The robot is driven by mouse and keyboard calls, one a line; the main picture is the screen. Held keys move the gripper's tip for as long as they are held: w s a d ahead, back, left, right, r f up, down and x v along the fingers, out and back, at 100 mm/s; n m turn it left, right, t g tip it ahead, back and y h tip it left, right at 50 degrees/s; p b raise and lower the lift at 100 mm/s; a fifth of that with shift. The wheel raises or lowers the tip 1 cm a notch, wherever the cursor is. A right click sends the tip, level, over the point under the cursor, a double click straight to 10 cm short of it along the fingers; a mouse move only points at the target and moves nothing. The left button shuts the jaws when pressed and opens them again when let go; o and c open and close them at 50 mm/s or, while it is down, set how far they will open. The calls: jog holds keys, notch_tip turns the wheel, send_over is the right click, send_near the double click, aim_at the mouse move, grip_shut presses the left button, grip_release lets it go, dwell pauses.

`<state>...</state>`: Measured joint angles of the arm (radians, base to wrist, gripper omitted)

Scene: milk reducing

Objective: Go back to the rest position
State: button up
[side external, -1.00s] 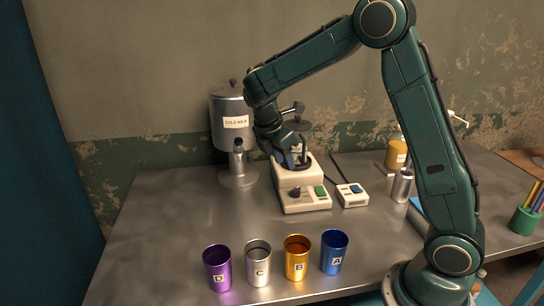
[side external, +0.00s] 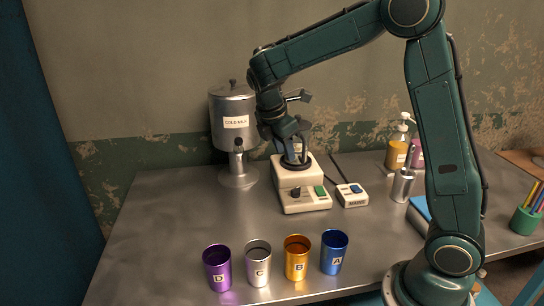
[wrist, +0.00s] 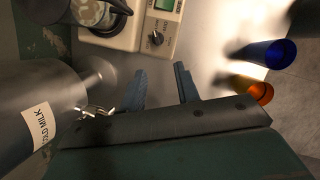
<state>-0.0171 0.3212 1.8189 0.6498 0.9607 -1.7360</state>
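My gripper (wrist: 159,70) is open in the wrist view, its two blue-grey fingers apart with nothing between them. In the side view my gripper (side external: 298,148) hangs pointing down around the black plate of a white hot plate (side external: 303,199), its fingers partly hidden by the wrist. In the wrist view the hot plate (wrist: 125,35) lies beyond the fingertips, with a clear-looking vessel (wrist: 95,12) on it, cut off by the frame edge. My arm is bent, reaching left from its base.
A steel cold-milk dispenser (side external: 232,122) stands close left of my wrist. Cups D (side external: 217,267), C (side external: 258,263), B (side external: 297,258) and A (side external: 334,252) line the front edge. A small control box (side external: 351,195), steel cup (side external: 402,186) and pump bottle (side external: 397,153) are to the right.

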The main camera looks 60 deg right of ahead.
jog(key=s+a+r+m+t+y, duration=0.1)
jog(key=s+a+r+m+t, duration=0.1)
jog(key=s, duration=0.5)
jog(key=s+a+r+m+t+y, duration=0.1)
jog(key=s+a+r+m+t, duration=0.1)
jog(key=s+a+m, duration=0.2)
jog(key=s+a+r+m+t+y, duration=0.2)
jog(key=s+m, duration=0.5)
jog(key=s, duration=0.4)
jog(key=shift+s+a+r+m, duration=0.25)
jog(key=shift+a+r+m, duration=0.2)
jog(key=shift+a, duration=0.5)
